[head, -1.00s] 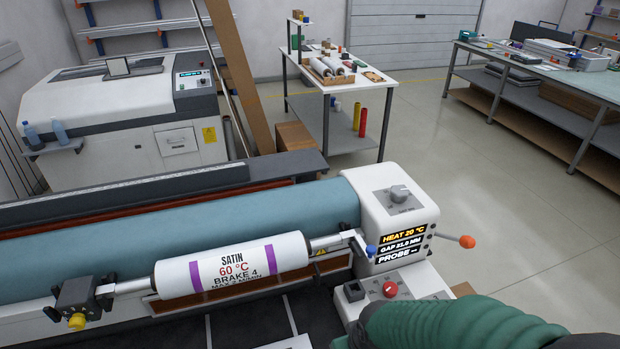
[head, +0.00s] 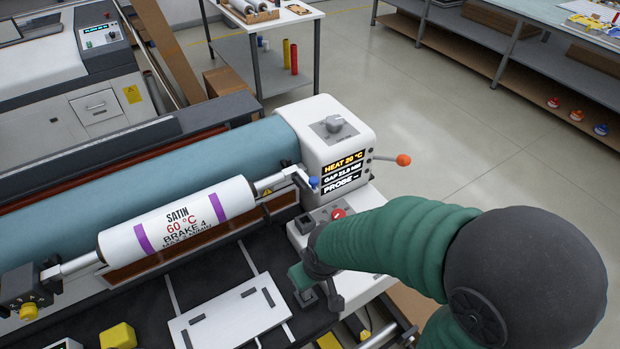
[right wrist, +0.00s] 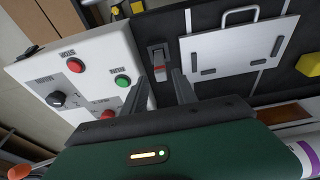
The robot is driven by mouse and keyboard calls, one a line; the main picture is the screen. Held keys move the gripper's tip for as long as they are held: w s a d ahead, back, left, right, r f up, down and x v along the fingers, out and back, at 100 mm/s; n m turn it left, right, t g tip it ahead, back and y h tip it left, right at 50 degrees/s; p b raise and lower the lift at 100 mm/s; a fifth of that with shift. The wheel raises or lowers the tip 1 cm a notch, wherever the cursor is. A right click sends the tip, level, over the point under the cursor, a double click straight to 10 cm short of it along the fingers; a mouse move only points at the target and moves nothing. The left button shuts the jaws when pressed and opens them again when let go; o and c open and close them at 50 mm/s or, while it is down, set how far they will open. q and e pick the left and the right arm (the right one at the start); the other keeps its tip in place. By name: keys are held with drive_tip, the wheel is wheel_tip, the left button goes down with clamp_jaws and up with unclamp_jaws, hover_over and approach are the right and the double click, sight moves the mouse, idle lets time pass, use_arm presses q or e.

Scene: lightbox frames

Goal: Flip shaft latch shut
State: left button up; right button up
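The shaft latch is a small lever with a blue tip (head: 313,182) at the right end of the metal shaft (head: 272,182), beside the display block. I cannot tell from its angle whether it is fully open. The shaft carries a white roll (head: 180,222) labelled SATIN, with purple bands. My right gripper (head: 318,290) is below and in front of the latch, over the dark bed, partly hidden by its own wrist. In the right wrist view its two dark fingers (right wrist: 167,90) are apart with nothing between them. The latch is not clear in that view. My left gripper is out of view.
The white end housing (head: 335,140) has a display and an orange-tipped lever (head: 403,160). A control panel with buttons (right wrist: 75,65) and a red-and-black switch (right wrist: 158,65) lie near my right fingers. A white plate (head: 230,312) and yellow block (head: 118,336) lie in front.

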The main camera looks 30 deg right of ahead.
drive_tip(key=w+d+r+n+t+p, duration=0.1)
drive_tip(key=w+d+r+p, duration=0.1)
drive_tip(key=d+r+p, duration=0.1)
drive_tip(key=w+d+r+n+t+h+p, duration=0.1)
drive_tip(key=d+r+n+p, duration=0.1)
drive_tip(key=r, duration=0.4)
drive_tip(key=w+d+r+n+t+p, duration=0.1)
drive_tip(key=w+d+r+p, duration=0.1)
drive_tip(key=d+r+p, duration=0.2)
drive_tip(key=shift+w+r+n+h+p, duration=0.2)
drive_tip(key=shift+w+n+h+p, duration=0.15)
drive_tip(key=shift+p, duration=0.9)
clamp_jaws()
wheel_tip(320, 180, up, 8)
drive_tip(key=s+n+y+p, duration=0.1)
drive_tip(key=n+y+p, duration=0.2)
drive_tip(key=n+p, duration=0.4)
drive_tip(key=shift+d+r+t+p, duration=0.2)
drive_tip(key=shift+d+t+p, duration=0.2)
drive_tip(key=shift+p, duration=0.55)
